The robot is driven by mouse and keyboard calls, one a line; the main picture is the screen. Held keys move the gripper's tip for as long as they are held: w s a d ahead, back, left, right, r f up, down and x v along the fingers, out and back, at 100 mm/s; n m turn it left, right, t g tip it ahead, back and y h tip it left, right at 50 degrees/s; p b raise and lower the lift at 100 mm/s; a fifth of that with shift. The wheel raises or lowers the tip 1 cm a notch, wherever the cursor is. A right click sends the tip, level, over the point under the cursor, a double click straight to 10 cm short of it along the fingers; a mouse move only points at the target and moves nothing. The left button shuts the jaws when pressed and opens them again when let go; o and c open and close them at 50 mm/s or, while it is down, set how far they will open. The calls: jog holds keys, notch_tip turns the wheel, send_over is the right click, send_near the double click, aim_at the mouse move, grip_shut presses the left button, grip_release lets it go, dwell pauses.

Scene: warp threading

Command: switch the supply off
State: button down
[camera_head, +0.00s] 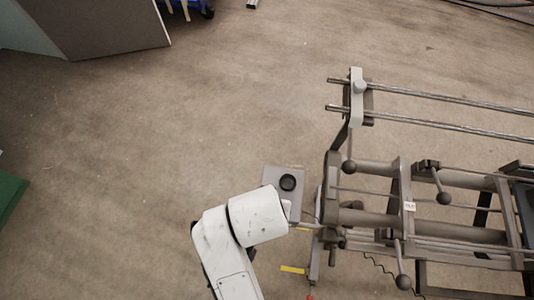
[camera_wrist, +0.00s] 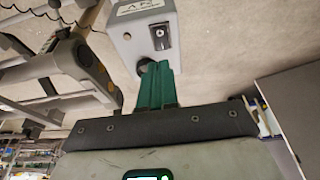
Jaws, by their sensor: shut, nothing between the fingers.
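A grey supply box (camera_wrist: 120,45) is in the upper middle of the wrist view, with a black rocker switch (camera_wrist: 160,37) on its face. Which way the rocker is set cannot be told. A dark round part (camera_wrist: 142,66) shows on the box, partly covered by my gripper (camera_wrist: 157,68). My gripper's green fingers are shut with nothing between them, their tips just below the switch in the picture. I cannot tell whether they touch the box. In the head view the box (camera_head: 270,178) shows a black round knob (camera_head: 288,182) on top, and my white arm hides the gripper.
A metal loom frame (camera_head: 400,205) with rails and ball-ended levers stands right of the box; it is at left in the wrist view (camera_wrist: 75,60). A grey panel (camera_head: 100,25) stands at upper left. The floor left of the box is clear.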

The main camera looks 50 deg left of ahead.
jog(key=shift+s+d+v, duration=0.1)
jog(key=shift+s+v, duration=0.05)
jog(key=shift+v, duration=0.9)
jog(key=shift+s+d+v, duration=0.15)
jog(key=shift+v, duration=0.9)
jog(key=shift+f, duration=0.1)
jog(key=w+d+f+m+h, duration=0.1)
jog(key=w+d+f+m, duration=0.15)
jog(key=d, duration=0.65)
jog(key=w+d+f+m, duration=0.1)
jog(key=w+d+f, duration=0.2)
jog(key=d, duration=0.6)
jog(key=s+d+f+m, duration=0.1)
jog(key=s+d, duration=0.3)
jog(key=d, duration=0.7)
jog(key=s+d+f+m+g+h+b, duration=0.1)
jog(key=s+d+f+m, duration=0.1)
jog(key=d, duration=0.8)
jog(key=shift+s+d+m+g, duration=0.35)
jog(key=shift+s+m, duration=0.4)
jog(key=shift+s, duration=0.5)
